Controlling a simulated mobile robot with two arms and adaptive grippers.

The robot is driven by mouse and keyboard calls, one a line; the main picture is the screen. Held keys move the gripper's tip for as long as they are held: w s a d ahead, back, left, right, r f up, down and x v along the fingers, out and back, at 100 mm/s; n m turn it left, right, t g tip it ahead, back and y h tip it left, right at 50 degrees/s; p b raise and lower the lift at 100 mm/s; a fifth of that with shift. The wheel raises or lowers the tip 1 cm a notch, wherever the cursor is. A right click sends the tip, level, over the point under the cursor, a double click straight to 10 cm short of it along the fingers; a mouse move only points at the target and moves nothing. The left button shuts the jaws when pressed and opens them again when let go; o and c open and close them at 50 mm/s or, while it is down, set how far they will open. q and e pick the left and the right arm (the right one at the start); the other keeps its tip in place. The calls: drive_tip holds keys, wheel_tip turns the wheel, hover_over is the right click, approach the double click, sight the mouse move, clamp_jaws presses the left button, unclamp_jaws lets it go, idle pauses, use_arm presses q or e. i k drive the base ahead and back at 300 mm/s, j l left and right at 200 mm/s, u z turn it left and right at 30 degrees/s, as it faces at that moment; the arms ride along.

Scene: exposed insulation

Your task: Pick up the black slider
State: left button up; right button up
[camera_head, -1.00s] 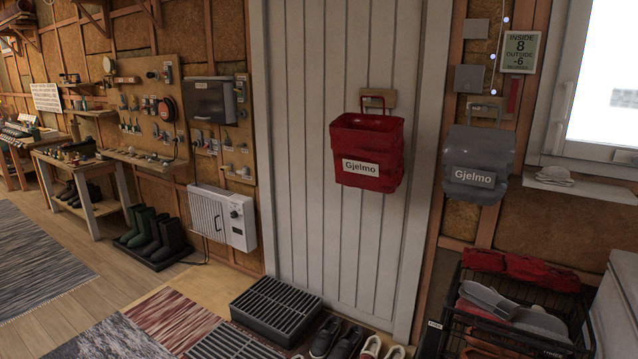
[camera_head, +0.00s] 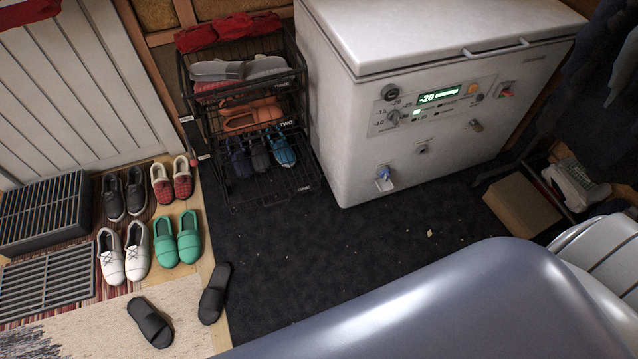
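Two black sliders lie on the floor at the lower left of the head view. One black slider (camera_head: 150,322) lies on the pale rug. The other black slider (camera_head: 214,292) lies tilted across the edge between the rug area and the dark carpet. They lie a little apart from each other. Neither of my grippers is in view, so their state does not show.
Black shoes (camera_head: 125,194), red shoes (camera_head: 171,181), white shoes (camera_head: 124,254) and green shoes (camera_head: 178,238) stand behind the sliders. A black wire rack (camera_head: 262,195) holds more footwear. A white chest freezer (camera_head: 352,150) stands right of it. Dark carpet (camera_head: 300,270) is mostly clear.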

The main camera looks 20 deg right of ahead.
sight(211, 301)
drive_tip(key=z, duration=0.25)
drive_tip(key=k+l+u, duration=0.1)
drive_tip(key=u, duration=0.3)
drive_tip(key=k+l+u, duration=0.2)
drive_tip(key=u, duration=0.2)
drive_tip(key=k+l+u, duration=0.15)
drive_tip(key=u, duration=0.2)
